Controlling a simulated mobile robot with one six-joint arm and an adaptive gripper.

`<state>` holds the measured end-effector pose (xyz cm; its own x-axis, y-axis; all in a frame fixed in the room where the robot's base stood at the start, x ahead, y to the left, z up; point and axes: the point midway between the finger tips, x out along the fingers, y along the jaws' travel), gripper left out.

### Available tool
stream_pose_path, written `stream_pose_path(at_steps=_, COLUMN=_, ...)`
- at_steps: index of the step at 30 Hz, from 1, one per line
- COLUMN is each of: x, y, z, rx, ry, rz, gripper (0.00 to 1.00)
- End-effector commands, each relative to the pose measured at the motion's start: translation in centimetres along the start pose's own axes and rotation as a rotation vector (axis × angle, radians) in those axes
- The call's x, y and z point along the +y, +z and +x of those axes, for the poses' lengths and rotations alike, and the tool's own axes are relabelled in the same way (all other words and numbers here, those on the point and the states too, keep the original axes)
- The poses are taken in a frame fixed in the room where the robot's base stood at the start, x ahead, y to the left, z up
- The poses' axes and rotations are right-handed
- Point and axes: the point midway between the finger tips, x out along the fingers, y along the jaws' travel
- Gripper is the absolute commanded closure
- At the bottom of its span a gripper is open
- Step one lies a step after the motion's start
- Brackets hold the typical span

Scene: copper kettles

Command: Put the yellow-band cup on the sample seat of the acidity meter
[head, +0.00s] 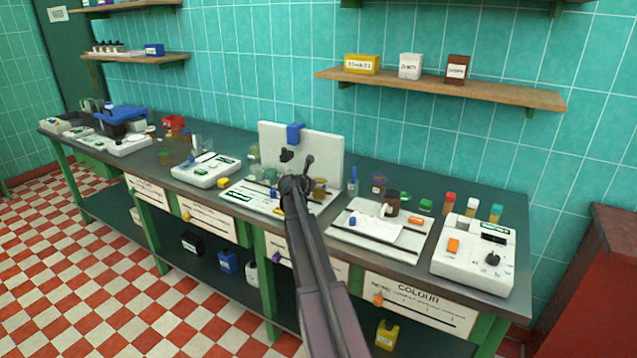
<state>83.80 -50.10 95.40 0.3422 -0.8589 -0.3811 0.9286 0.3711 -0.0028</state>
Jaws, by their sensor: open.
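My gripper (296,162) is in front of the white upright panel at the middle of the bench. Its dark fingers look spread apart, with nothing clearly between them. The white unit (241,196) with a green label and the upright panel (330,152) with a blue block (295,132) may be the acidity meter; its lettering is too small to read. My arm hides part of this unit and any seat there. A small brownish-yellow cup (320,187) stands just right of my gripper, apart from it. I cannot make out a yellow band on it.
A white scale-like device (205,171) stands left, a white tray (375,232) and a meter with a dark knob (475,255) stand right. Small jars and coloured caps crowd the bench's back. A wooden shelf (440,90) with boxes hangs above right. Red-and-white floor lies in front.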

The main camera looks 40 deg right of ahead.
Motion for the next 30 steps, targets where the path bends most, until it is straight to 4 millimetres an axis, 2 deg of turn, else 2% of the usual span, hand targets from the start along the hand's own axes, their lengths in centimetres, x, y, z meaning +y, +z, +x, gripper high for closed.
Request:
stream_pose_path(at_steps=1, x=-0.1, y=0.2, z=-1.1, rx=0.000, ry=0.002, rz=-0.001, gripper=0.00)
stream_pose_path(at_steps=9, x=-0.1, y=0.2, z=-5.6, rx=0.000, ry=0.002, rz=0.000, gripper=0.00)
stream_pose_path(at_steps=15, x=-0.1, y=0.1, z=-8.3, rx=0.000, ry=0.001, rz=0.000, gripper=0.00)
stream_pose_path(at_steps=21, x=0.0, y=0.1, z=-9.7, rx=0.000, ry=0.001, rz=0.000, gripper=0.00)
stream_pose_path(at_steps=30, x=0.1, y=0.0, z=-9.8, rx=0.000, ry=0.001, rz=0.000, gripper=0.00)
